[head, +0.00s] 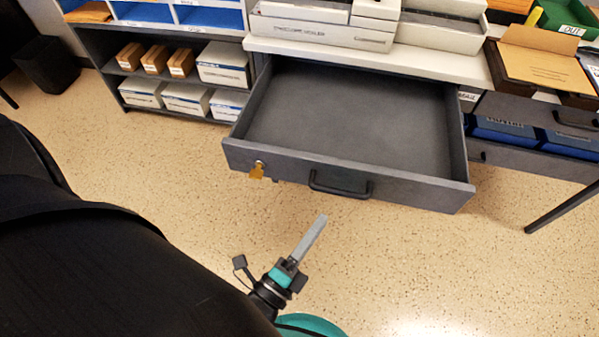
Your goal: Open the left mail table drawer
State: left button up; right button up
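The left mail table drawer (350,115) is pulled far out from under the white tabletop, and its grey inside is empty. Its front panel (410,190) has a black bar handle (340,188) in the middle. I see no gap between fingers from this angle. My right gripper is out of view.
White machine housings (320,30) stand on the tabletop (430,62). A shelf unit (100,50) with boxes is at the back left, and a dark bin (45,65) beside it. Another drawer handle (575,120) and a table leg (560,208) are at right. The speckled floor (450,265) in front is clear.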

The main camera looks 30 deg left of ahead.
pick_arm(q)
jog(key=v, duration=0.6)
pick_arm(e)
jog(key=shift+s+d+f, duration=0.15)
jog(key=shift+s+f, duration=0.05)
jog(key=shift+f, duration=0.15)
pick_arm(q)
notch_tip(320, 180, down, 18)
jog(key=s+a+n+g+p, duration=0.15)
jog(key=n+g+p, duration=0.25)
jog(key=n+g, duration=0.5)
jog(key=s+a+f+n+g+y+p, duration=0.1)
jog(key=s+a+f+n+g+y, duration=0.2)
jog(key=s+a+f+n+g, duration=0.5)
jog(key=shift+s+a+n+g+p, duration=0.35)
jog(key=shift+s+a+n, duration=0.15)
jog(key=shift+s+a, duration=0.55)
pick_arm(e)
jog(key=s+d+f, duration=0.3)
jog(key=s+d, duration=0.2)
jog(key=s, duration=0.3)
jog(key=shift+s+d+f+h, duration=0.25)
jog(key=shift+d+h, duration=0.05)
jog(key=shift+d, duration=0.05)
